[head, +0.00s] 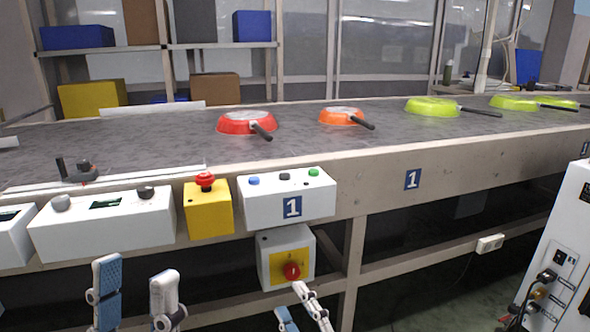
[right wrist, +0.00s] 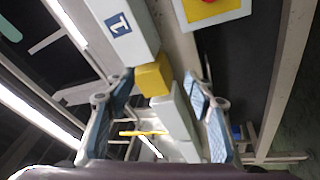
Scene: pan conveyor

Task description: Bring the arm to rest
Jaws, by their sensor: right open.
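My left gripper (head: 136,272) is at the lower left of the head view, below the white control boxes. Its two fingers stand apart with nothing between them. My right gripper (head: 292,303) is at the bottom centre, partly cut off by the frame edge. It is just below the red rotary switch (head: 292,271) on its yellow plate; I cannot tell from the head view whether it touches. In the right wrist view its fingers (right wrist: 158,85) are spread wide and empty, with the control boxes seen beyond them.
The conveyor (head: 180,150) carries a red pan (head: 246,122), an orange pan (head: 341,116) and several lime pans (head: 432,106). A yellow emergency-stop box (head: 208,212) and a white button box (head: 286,205) hang on its front edge. A white cabinet (head: 560,240) stands at right.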

